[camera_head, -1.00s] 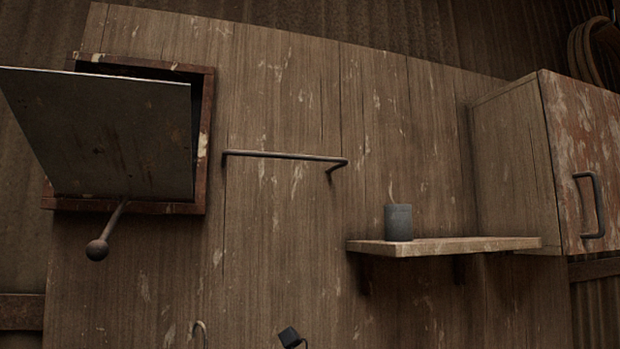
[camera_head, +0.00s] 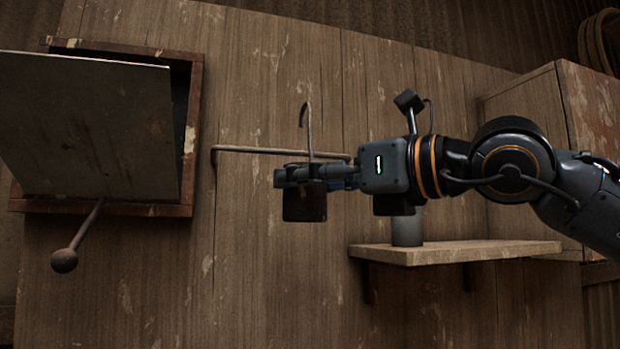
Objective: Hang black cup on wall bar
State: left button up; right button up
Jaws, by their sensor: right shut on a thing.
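The black cup (camera_head: 304,209) is in my right gripper (camera_head: 287,178), whose fingers are closed across it and hide its upper part. A thin curved hook (camera_head: 307,112) rises above the fingers and appears to belong to the cup. The cup looks upright. The wall bar (camera_head: 250,150) runs level across the wooden panel. The hook's bend is above the bar's height and its stem crosses the bar in the picture. I cannot tell whether the hook touches the bar or how far in front of it it is. My left gripper is out of view.
A grey cup (camera_head: 407,230) stands on the wooden shelf (camera_head: 470,252), partly hidden behind my right wrist. A hatch flap (camera_head: 90,125) with a ball-ended lever (camera_head: 65,260) stands open at left. A cabinet (camera_head: 590,110) is at right, partly behind my right arm.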

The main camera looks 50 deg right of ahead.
jog(key=shift+w+d+r, duration=0.2)
jog(key=shift+w+r, duration=0.05)
jog(key=shift+w, duration=0.1)
jog(key=w+d+f+p, duration=0.2)
jog(key=w+d, duration=0.3)
jog(key=w, duration=0.3)
jog(key=shift+w+f, duration=0.35)
jog(key=shift+f, duration=0.15)
dwell(0.4)
jog(key=o, duration=1.3)
jog(key=shift+a, duration=0.1)
jog(key=s, duration=0.4)
jog(key=s+d, duration=0.1)
jog(key=s, duration=0.7)
jog(key=shift+d, duration=0.3)
